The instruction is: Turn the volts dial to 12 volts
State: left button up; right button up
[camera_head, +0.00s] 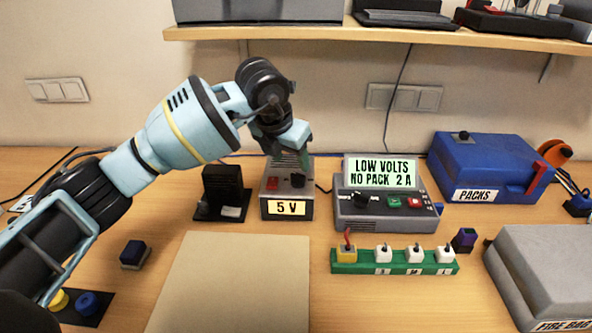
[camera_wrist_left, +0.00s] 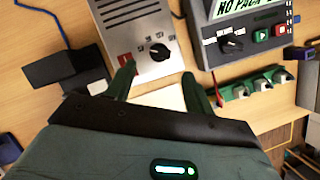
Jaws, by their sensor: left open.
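The grey power supply (camera_head: 287,207) stands at the back middle of the table, with a yellow display reading 5 V. Its black volts dial (camera_head: 298,180) is on the sloped top, right of a red switch (camera_head: 273,184); in the left wrist view the dial (camera_wrist_left: 159,51) shows a pale pointer mark. My left gripper (camera_head: 305,160) is above the power supply, close to the dial. In the left wrist view the left gripper (camera_wrist_left: 157,80) is open and empty, its green fingers apart and the dial beyond them, not between them. My right gripper is out of view.
The charger (camera_head: 384,213), reading LOW VOLTS NO PACK 2 A, stands close on the right with its own dial. A black stand (camera_head: 222,190) is close on the left. A green strip with several plugs (camera_head: 395,268) lies in front. A beige mat (camera_head: 235,285) is bare.

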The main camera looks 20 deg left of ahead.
aim_at(297, 175)
pick_arm(q)
jog(key=shift+x, duration=3.05)
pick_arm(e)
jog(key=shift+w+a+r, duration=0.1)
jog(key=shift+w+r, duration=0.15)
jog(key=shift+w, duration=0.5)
pick_arm(q)
jog(key=c, duration=1)
jog(key=shift+o, duration=0.2)
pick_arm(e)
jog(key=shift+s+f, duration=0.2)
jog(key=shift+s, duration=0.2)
